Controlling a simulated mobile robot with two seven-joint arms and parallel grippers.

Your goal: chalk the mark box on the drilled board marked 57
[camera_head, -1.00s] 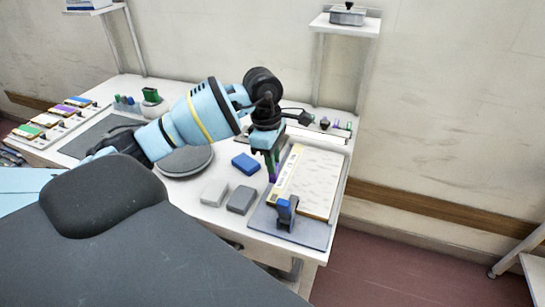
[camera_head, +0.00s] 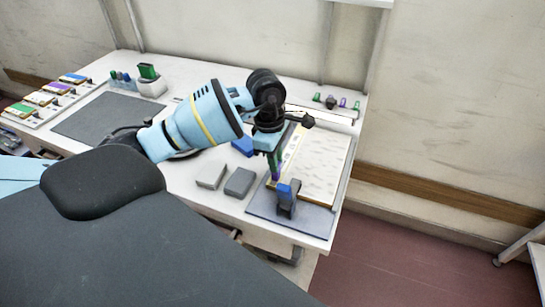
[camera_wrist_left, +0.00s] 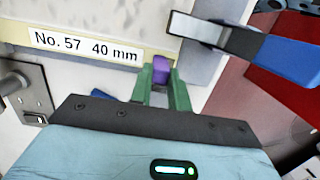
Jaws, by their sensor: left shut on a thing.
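The drilled board (camera_head: 323,165) lies on a grey mat at the right of the table. Its yellow edge strip carries a label reading "No. 57 40 mm" in the left wrist view (camera_wrist_left: 85,47). My left gripper (camera_head: 275,170) is over the board's left edge, near its front end. Its green fingers are shut on a purple chalk (camera_wrist_left: 161,69), whose tip overlaps the end of the strip, right of the label. I cannot tell whether it touches. The mark box is not clearly visible. My right gripper is not in view.
A blue-topped dark clamp (camera_head: 287,200) stands at the board's front end, close to the gripper. Small coloured pieces (camera_head: 331,101) stand on a rack behind. A dark mat (camera_head: 108,118) lies far left.

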